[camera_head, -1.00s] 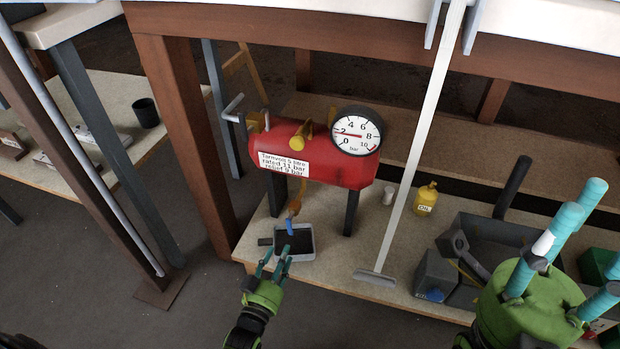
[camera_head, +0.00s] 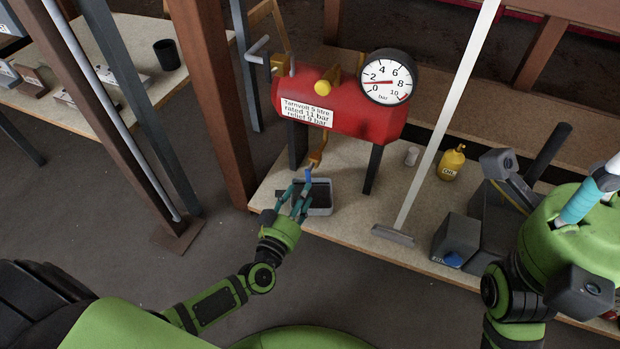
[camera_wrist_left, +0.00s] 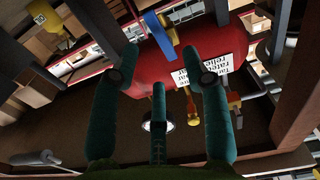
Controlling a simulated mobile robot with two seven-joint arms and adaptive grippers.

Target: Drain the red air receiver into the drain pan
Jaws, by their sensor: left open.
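The red air receiver (camera_head: 350,115) stands on dark legs on the bench. Its round gauge (camera_head: 388,77) has the needle a little below 2 bar. A drain pipe with a blue lever (camera_head: 308,178) hangs under it, over the grey drain pan (camera_head: 331,197). My left gripper (camera_head: 297,193) is open at the pan's near-left side, its fingers close to the lever. In the left wrist view the blue lever (camera_wrist_left: 158,30) shows beyond the spread fingers; contact cannot be told. My right gripper (camera_head: 590,200) is at the right, away from the receiver, its fingers partly cut off.
A pale broom-like pole (camera_head: 440,130) leans right of the receiver. A brown post (camera_head: 215,110) rises left of the receiver.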

